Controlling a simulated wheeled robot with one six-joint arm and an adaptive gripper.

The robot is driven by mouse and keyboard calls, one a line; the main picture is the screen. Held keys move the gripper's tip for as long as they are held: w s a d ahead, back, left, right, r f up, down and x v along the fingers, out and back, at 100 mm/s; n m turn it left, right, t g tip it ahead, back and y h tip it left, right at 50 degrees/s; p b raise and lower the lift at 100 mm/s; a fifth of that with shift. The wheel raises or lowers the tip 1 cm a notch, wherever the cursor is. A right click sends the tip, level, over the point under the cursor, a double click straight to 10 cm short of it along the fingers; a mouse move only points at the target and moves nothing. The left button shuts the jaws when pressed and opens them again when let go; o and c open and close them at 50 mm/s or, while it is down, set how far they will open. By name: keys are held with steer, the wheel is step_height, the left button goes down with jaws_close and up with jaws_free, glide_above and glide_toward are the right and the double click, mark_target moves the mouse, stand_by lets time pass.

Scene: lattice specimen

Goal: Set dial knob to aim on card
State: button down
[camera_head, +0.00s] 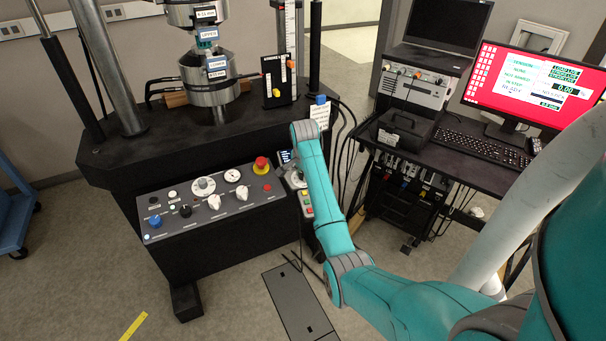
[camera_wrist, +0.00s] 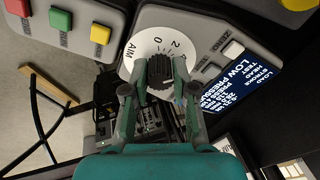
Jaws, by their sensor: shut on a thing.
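In the wrist view the ribbed black dial knob (camera_wrist: 159,69) sits at the middle of a white dial plate (camera_wrist: 142,47) marked 0, 2 and AIM. The AIM mark is on the left side of the plate in this picture. My gripper (camera_wrist: 161,84) is shut on the knob, one finger on each side. The fingers cover the lower part of the plate, and I cannot tell which mark the knob points at. In the head view my arm hides the gripper and most of the dial. A white card (camera_head: 320,112) hangs above there, its print too small to read.
A lit display (camera_wrist: 245,86) and a ZERO button lie right of the dial. Green (camera_wrist: 61,19), yellow and red buttons are at the upper left. The head view shows a console (camera_head: 215,202) with knobs and a desk with a red-screened monitor (camera_head: 530,85).

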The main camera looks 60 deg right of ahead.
steer(key=shift+m, duration=0.6)
steer(key=c, duration=0.9)
jaws_free()
steer(key=shift+c, duration=0.2)
steer(key=v, duration=1.2)
steer(key=shift+w+d, duration=0.1)
steer(key=shift+d, duration=0.05)
